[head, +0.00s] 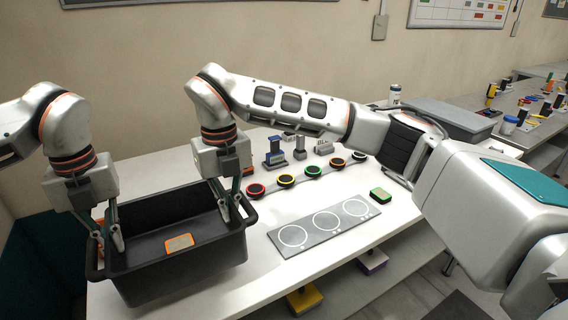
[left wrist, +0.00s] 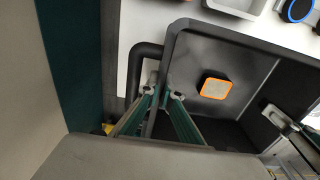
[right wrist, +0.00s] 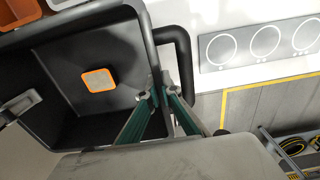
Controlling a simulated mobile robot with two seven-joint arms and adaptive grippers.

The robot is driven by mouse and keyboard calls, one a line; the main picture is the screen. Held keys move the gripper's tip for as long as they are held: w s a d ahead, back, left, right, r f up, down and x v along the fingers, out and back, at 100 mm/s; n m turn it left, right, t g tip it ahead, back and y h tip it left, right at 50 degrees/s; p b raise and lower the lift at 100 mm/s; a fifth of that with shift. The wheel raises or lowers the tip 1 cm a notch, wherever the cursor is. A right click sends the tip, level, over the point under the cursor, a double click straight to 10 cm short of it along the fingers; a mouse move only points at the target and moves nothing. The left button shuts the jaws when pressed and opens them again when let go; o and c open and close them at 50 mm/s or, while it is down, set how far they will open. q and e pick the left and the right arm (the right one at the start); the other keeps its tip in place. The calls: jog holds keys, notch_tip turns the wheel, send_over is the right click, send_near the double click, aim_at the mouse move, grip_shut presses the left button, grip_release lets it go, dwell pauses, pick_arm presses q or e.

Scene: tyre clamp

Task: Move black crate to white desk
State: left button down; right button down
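The black crate (head: 185,268) is at the left end of the white desk (head: 330,262), upright; I cannot tell whether its base touches the desk. A flat block with an orange rim (head: 179,242) lies inside it, also seen in the left wrist view (left wrist: 215,88) and right wrist view (right wrist: 98,80). My left gripper (head: 108,243) straddles the crate's left rim, one finger inside and one outside, its tips close against the wall. My right gripper (head: 231,205) straddles the right rim in the same way. Both look shut on the rim. The crate's far underside is hidden.
A grey panel with three white circles (head: 326,225) lies right of the crate, with a green-rimmed block (head: 380,195) beyond it. A strip of several coloured round pieces (head: 313,171) and some grey fixtures (head: 275,152) stand behind. Another cluttered bench (head: 520,140) is at far right.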

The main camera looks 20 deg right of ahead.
aim_at(125, 266)
pick_arm(q)
jog(key=shift+f, duration=0.2)
pick_arm(e)
jog(key=shift+a+f, duration=0.1)
jog(key=shift+f, duration=0.15)
